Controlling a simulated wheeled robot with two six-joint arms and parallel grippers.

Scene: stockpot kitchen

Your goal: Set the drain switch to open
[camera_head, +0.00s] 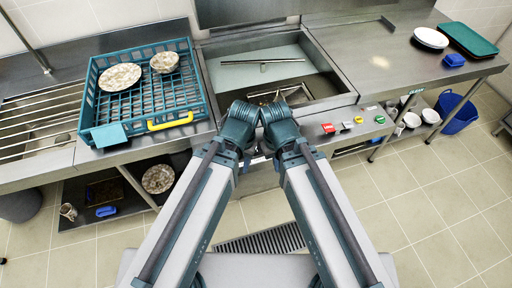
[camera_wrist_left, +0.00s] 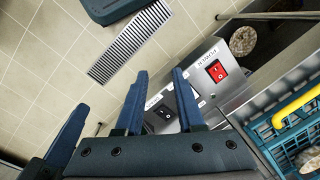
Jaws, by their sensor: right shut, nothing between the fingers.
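My left gripper (camera_head: 247,160) is low at the counter front in the head view, largely covered by my arm. It is open, with nothing held, and contact with the black switch cannot be told. My right gripper (camera_head: 274,158) is beside it, shut and empty, mostly hidden.
The sink (camera_head: 322,84) lies behind my wrists. Coloured buttons (camera_head: 328,128) line the panel at right. A floor grate (camera_wrist_left: 130,43) lies below.

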